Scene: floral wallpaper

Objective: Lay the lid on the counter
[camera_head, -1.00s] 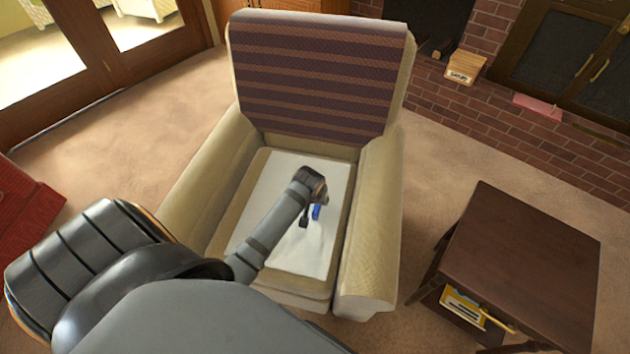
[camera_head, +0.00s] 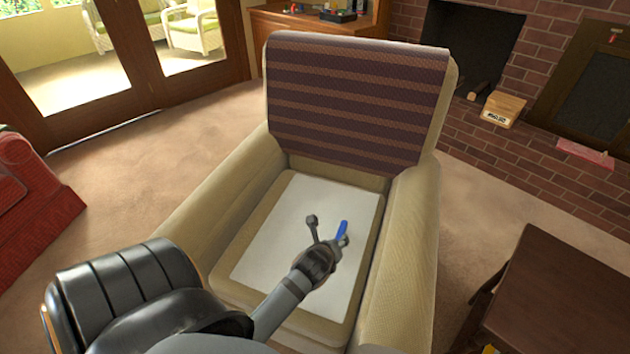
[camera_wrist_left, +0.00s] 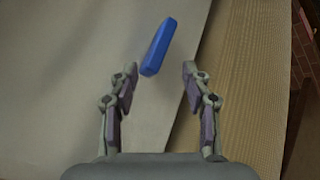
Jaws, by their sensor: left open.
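A small elongated blue object (camera_head: 342,229) is at the white-covered seat (camera_head: 285,225) of the armchair. It shows in the left wrist view (camera_wrist_left: 158,45), just beyond the fingertips and between their lines. I cannot tell whether it is the lid. My left gripper (camera_head: 328,230) is open above the seat, one finger beside the blue object. In the left wrist view my left gripper (camera_wrist_left: 159,72) has its fingers apart with nothing between them. I cannot make out any counter. My right gripper is out of view.
The armchair's arms (camera_head: 405,240) rise on both sides of the seat. A dark wooden side table (camera_head: 560,300) stands at lower right. A brick hearth (camera_head: 530,160) with a small box (camera_head: 503,108) lies behind. A red piece of furniture (camera_head: 35,205) is at left. Carpet is clear between.

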